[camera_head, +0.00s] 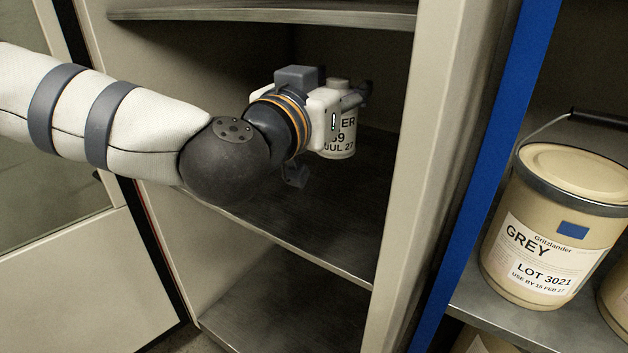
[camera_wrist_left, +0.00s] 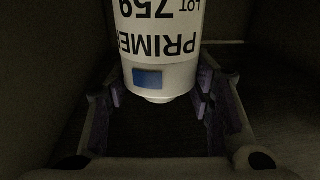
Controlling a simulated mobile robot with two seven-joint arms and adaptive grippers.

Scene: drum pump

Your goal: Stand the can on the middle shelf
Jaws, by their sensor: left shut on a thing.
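The can (camera_head: 341,138) is white with a black printed label and is partly hidden behind my left gripper in the head view. It also shows in the left wrist view (camera_wrist_left: 160,45), where its label reads PRIMER, upside down, with a blue square. My left gripper (camera_head: 352,95) is shut on the can, inside the cabinet. The can looks upright, over the middle shelf (camera_head: 300,225). I cannot tell whether its base touches the shelf. My right gripper is not in view.
An upper shelf (camera_head: 250,14) lies above my arm and a lower shelf (camera_head: 290,310) below. The cabinet's right side wall (camera_head: 425,150) stands close. A blue post (camera_head: 490,170) and a beige GREY pail (camera_head: 555,225) are to the right. The middle shelf's front looks clear.

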